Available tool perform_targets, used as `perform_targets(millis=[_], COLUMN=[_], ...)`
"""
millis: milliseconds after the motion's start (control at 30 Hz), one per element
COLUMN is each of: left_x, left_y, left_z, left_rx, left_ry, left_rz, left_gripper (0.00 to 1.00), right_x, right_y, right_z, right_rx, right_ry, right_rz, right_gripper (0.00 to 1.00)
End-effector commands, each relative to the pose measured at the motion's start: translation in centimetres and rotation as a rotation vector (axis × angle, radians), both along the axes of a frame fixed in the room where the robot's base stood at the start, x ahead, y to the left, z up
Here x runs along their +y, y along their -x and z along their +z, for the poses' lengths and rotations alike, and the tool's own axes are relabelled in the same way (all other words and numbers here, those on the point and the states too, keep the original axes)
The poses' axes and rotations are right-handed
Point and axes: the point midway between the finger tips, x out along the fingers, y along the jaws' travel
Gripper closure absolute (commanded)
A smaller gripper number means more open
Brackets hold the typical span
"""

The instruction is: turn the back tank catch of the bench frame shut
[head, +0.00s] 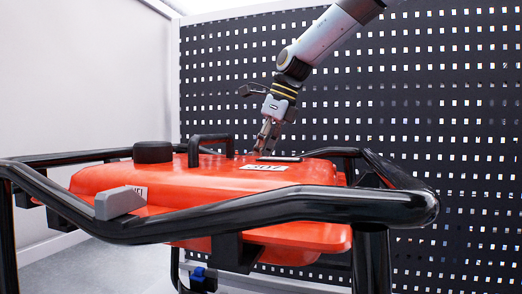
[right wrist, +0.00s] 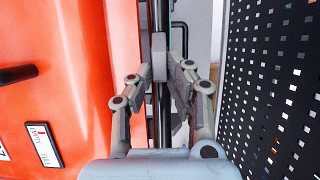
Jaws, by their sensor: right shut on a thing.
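The red tank (head: 240,180) sits inside the black tube bench frame (head: 290,205). My right gripper (head: 264,146) reaches down behind the tank, its fingertips partly hidden by it. In the right wrist view, my right gripper's fingers (right wrist: 161,75) are shut on a grey block, the back tank catch (right wrist: 158,62), at the black back tube (right wrist: 160,20). The fingers hide much of the catch, and I cannot tell how far it is turned. The back catch is hidden in the head view. A grey front catch (head: 119,203) sits on the front tube. My left gripper is out of view.
A black cap (head: 153,152) and a black handle (head: 210,145) stand up from the tank top. A black perforated panel (head: 430,90) rises behind the frame, close to the right of my gripper in the wrist view.

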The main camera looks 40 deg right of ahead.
Motion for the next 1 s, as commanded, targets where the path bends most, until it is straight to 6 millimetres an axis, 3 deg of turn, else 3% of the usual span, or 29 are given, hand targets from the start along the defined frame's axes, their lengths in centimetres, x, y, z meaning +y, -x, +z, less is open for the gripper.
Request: perform_targets(millis=[467, 1000], left_x=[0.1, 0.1], left_y=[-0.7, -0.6], left_z=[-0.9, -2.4], left_rx=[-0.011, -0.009], left_ry=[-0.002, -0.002], left_rz=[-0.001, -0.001], left_gripper=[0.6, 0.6], right_x=[-0.2, -0.7], right_y=[-0.1, -0.6], right_z=[-0.1, -0.1], right_rx=[-0.001, 0.0], right_ry=[0.001, 0.002], right_rz=[0.098, 0.571], right_gripper=[1.0, 1.0])
